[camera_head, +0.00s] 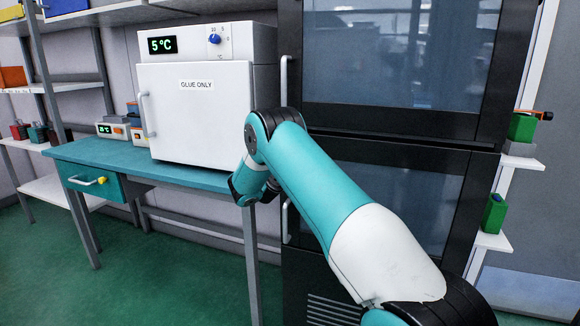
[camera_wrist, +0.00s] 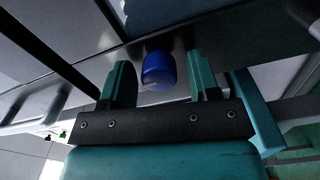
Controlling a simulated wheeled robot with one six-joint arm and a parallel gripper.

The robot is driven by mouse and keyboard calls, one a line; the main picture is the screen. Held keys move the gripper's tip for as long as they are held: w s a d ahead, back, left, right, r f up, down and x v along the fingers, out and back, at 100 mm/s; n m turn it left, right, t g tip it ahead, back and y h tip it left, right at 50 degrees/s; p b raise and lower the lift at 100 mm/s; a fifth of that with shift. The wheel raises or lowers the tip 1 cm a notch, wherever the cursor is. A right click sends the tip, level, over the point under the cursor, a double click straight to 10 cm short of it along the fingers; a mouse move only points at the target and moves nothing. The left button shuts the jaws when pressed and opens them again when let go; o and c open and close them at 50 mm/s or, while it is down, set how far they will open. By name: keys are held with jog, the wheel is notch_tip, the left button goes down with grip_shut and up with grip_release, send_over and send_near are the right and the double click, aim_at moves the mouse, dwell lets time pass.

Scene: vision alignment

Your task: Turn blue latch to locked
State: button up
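A blue knob-like latch (camera_wrist: 159,72) shows in the wrist view, at the edge of a dark panel. My gripper (camera_wrist: 159,62) has its two teal fingers apart, one on each side of the blue latch. A gap shows between the latch and each finger, so I see no contact. Whether the latch is turned to locked cannot be read. In the head view the gripper and this latch are hidden behind my arm, near the dark cabinet (camera_head: 400,124).
A white box labelled "GLUE ONLY" (camera_head: 195,125) stands on the teal table (camera_head: 105,155) and has its own blue dial (camera_head: 214,39). The table has a drawer (camera_head: 95,184). Green holders (camera_head: 522,127) sit on shelves at right. Green floor is open at lower left.

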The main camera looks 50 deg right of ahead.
jog(key=b+v, duration=0.6)
jog(key=v, duration=1.1)
jog(key=shift+a, duration=0.2)
jog(key=shift+s, duration=0.1)
